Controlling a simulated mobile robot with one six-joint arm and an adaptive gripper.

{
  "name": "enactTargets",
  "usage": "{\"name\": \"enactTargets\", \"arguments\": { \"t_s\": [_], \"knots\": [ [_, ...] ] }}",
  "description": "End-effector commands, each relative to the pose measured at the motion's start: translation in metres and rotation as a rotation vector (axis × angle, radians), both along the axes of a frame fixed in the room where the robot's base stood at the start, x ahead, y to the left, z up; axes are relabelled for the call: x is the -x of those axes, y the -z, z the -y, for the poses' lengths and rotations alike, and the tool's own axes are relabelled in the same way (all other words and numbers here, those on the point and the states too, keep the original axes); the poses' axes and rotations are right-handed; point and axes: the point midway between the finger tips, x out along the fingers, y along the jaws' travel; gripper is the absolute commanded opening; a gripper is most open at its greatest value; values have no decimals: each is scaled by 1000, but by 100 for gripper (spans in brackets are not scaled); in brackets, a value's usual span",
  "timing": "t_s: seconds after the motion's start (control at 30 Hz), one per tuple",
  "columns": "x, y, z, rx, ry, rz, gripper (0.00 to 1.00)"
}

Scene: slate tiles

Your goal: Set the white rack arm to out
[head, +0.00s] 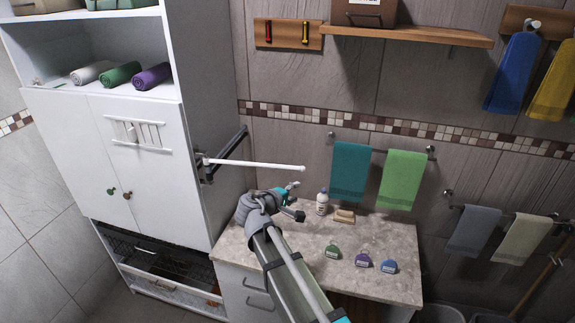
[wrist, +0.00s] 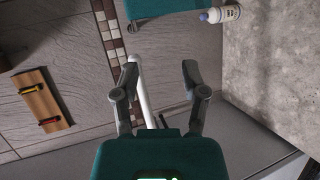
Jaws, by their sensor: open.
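The white rack arm (head: 255,164) is a thin white bar. It sticks out to the right from a bracket (head: 207,168) on the side of the white cabinet, with its free end over the counter. My gripper (head: 293,200) is open and empty, just below that free end in the head view. In the wrist view the white rack arm (wrist: 142,92) shows between the spread fingers of my gripper (wrist: 161,75), close to the left finger. Whether it touches the finger I cannot tell. A dark rack arm (head: 233,145) points back towards the wall from the same bracket area.
A bottle (head: 322,202), a soap bar (head: 344,215) and several coloured tags stand on the stone counter (head: 390,240) below. Teal (head: 350,171) and green (head: 402,180) towels hang on the wall behind. The tall white cabinet (head: 195,75) bounds the left side.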

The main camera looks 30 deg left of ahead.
Motion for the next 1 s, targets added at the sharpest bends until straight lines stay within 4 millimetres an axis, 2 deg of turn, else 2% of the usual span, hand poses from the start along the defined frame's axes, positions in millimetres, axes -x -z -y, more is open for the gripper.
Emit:
{"name": "enactTargets", "arguments": {
  "t_s": [0.03, 0.1, 0.3, 0.43, 0.77, 1.0],
  "knots": [
    [7, -9, -20, 16, -33, 22, 57],
    [16, -17, -38, 37, -70, 51, 57],
    [35, -33, -74, 75, -141, 109, 57],
    [40, -35, -81, 83, -156, 121, 57],
    [40, -35, -81, 83, -155, 121, 57],
    [32, -33, -80, 83, -154, 121, 57]
  ]
}}
